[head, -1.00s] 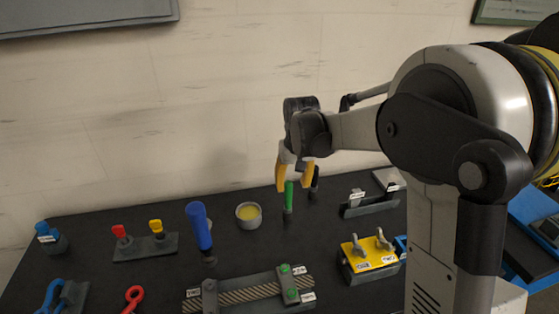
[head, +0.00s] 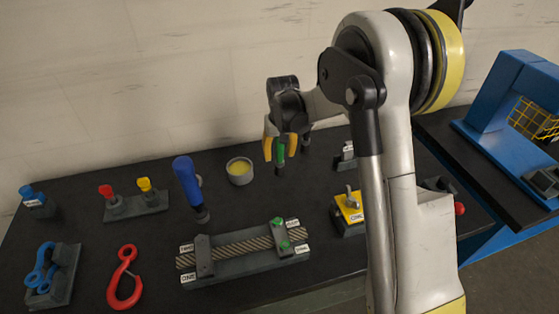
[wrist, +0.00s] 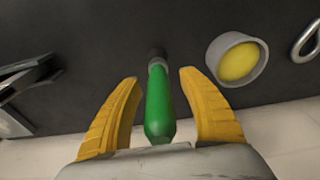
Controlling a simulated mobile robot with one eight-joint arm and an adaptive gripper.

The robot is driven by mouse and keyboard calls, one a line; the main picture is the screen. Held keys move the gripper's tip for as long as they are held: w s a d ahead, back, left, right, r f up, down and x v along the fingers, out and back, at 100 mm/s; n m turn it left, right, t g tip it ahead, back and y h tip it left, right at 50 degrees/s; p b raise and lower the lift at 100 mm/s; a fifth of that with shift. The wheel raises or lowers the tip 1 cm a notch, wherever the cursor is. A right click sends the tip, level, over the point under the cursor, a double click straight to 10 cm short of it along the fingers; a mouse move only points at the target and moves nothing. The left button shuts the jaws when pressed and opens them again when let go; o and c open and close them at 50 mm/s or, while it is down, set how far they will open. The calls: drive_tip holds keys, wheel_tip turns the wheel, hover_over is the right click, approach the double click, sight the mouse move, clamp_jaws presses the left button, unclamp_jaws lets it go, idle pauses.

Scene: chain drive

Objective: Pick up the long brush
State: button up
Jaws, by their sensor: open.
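A brush with a green handle (head: 280,156) and a dark lower end stands upright toward the back of the black table. My gripper (head: 280,160) is open around it, pointing down. In the wrist view the green handle (wrist: 160,105) lies between the yellow fingers (wrist: 158,76), with a visible gap on both sides. A brush-like tool with a thick blue handle (head: 186,178) and a dark lower end stands tilted on the table, left of my gripper and apart from it. The frames do not make clear which one is the long brush.
A grey cup with yellow contents (head: 239,172) stands close beside the green handle. A rope fixture (head: 245,265), a red hook (head: 124,280), a yellow block (head: 350,212) and a rack with red and yellow knobs (head: 135,205) stand around the table.

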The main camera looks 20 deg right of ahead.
drive_tip(key=shift+f, duration=0.15)
drive_tip(key=shift+c, duration=0.4)
clamp_jaws()
